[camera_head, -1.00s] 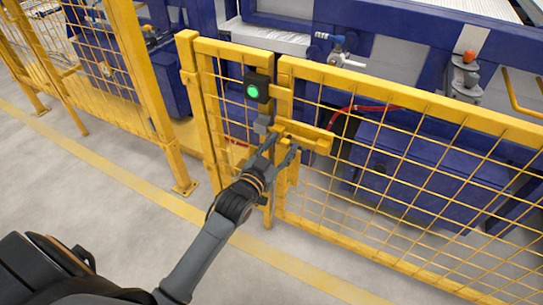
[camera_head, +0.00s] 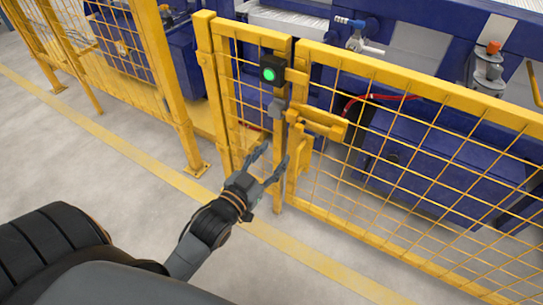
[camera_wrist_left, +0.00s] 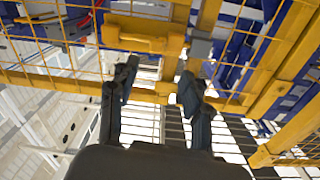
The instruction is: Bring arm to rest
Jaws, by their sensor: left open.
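My left gripper (camera_head: 270,163) is open and empty in front of the yellow mesh gate (camera_head: 400,150), below the gate's yellow latch handle (camera_head: 318,123). In the left wrist view its two fingers (camera_wrist_left: 158,90) stand apart with nothing between them. The handle also shows in that view (camera_wrist_left: 140,35), beyond the fingertips. I see a gap between the fingers and the handle in the head view. My right gripper does not show.
A box with a lit green light (camera_head: 269,73) sits on the yellow gate post. Yellow fence panels (camera_head: 110,50) run to the left. Blue machinery (camera_head: 430,165) stands behind the mesh. The grey floor (camera_head: 90,165) with a yellow line is clear in front.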

